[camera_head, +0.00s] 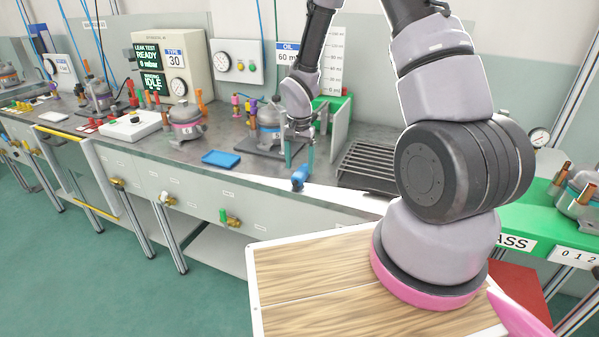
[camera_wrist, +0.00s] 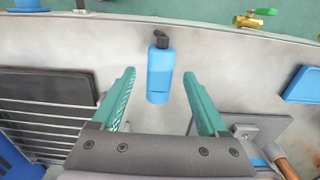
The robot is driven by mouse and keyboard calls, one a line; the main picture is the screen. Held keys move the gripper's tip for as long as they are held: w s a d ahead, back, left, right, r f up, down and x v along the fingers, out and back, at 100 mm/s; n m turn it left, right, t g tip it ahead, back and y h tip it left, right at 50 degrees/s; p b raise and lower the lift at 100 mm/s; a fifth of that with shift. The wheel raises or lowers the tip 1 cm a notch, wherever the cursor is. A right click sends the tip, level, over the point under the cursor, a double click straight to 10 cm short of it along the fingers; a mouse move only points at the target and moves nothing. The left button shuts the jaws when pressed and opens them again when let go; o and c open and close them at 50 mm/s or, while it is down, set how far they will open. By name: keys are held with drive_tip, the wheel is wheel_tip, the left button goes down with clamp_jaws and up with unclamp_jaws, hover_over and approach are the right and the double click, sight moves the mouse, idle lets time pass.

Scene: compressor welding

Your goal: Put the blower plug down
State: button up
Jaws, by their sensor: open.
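The blower plug (camera_head: 299,178) is a blue piece with a black tip. It rests on the metal bench top near the front edge, and the wrist view shows it too (camera_wrist: 160,75). My gripper (camera_head: 299,157) is above and behind it, pointing down. Its two green fingers are apart, one on each side of the plug in the wrist view (camera_wrist: 159,85). Clear gaps show between the plug and both fingers, and nothing is held.
A compressor (camera_head: 268,117) on a dark pad stands just left of my gripper. A blue tray (camera_head: 221,158) lies farther left. A dark wire rack (camera_head: 367,165) is to the right. A green-handled valve (camera_wrist: 252,19) sticks out from the bench front.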

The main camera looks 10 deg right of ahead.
wheel_tip(320, 180, up, 9)
wheel_tip(320, 180, up, 19)
drive_tip(key=n+t, duration=0.1)
drive_tip(key=t, duration=0.2)
hover_over(300, 172)
drive_tip(key=s+d, duration=0.5)
drive_tip(key=s, duration=0.2)
drive_tip(key=s+d+r+n+t+y, duration=0.1)
drive_tip(key=s+r+t, duration=0.3)
drive_tip(key=s+r, duration=0.7)
drive_tip(key=s+n+y, duration=0.1)
drive_tip(key=s, duration=0.2)
drive_tip(key=shift+s+d+r, duration=0.15)
drive_tip(key=shift+d, duration=0.1)
